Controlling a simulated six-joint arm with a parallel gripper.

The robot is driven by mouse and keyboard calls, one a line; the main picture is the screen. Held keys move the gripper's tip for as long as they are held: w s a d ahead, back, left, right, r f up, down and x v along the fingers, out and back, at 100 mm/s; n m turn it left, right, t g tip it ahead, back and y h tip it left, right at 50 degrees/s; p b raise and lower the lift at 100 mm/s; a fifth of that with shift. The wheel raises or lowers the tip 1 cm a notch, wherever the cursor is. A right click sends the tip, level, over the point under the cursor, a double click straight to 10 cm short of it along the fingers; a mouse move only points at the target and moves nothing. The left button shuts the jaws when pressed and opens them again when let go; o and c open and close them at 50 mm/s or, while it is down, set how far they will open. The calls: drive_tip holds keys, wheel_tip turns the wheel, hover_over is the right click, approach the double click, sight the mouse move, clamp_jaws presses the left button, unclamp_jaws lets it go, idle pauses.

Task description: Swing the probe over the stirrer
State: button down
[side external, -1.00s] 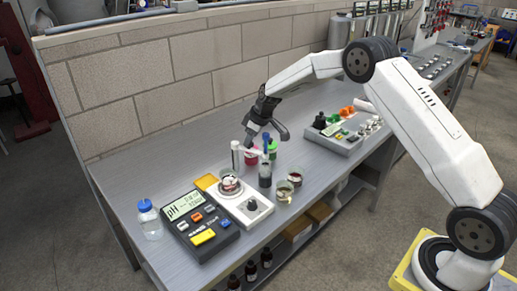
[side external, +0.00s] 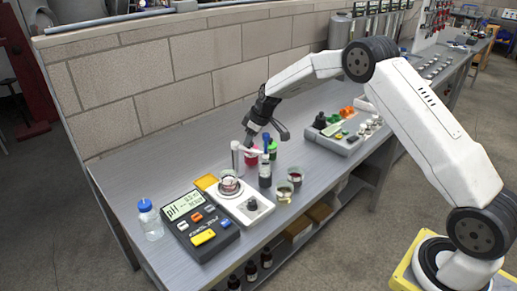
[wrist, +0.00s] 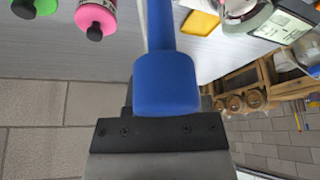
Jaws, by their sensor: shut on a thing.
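The probe has a blue top (side external: 266,139), and my gripper (side external: 262,128) is shut on it. In the wrist view the blue top (wrist: 167,84) fills the middle, in front of the dark gripper body. In the side view a dark upright vessel (side external: 265,176) stands just below the probe; I cannot tell whether the probe tip is inside it. A white holder arm (side external: 252,151) reaches to the probe from a pale post. The white stirrer (side external: 236,201) lies to the left and nearer the camera, with a glass beaker (side external: 229,185) on its plate.
The pH meter (side external: 203,226) and a blue-capped bottle (side external: 149,221) stand at the left. Two small beakers (side external: 284,192) are right of the stirrer. Green-topped and pink bottles (wrist: 97,17) stand close behind the probe. A grey tray (side external: 340,148) is farther right.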

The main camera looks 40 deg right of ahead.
drive_tip(key=shift+a+m, duration=0.25)
drive_tip(key=shift+m, duration=0.15)
idle(0.5)
drive_tip(key=w+a+m+h, duration=0.2)
drive_tip(key=a+m+h, duration=0.3)
drive_tip(key=m, duration=0.8)
drive_tip(key=shift+a+g, duration=0.4)
idle(0.6)
idle(0.4)
drive_tip(key=shift+c, duration=2.2)
unclamp_jaws()
drive_tip(key=shift+r, duration=0.1)
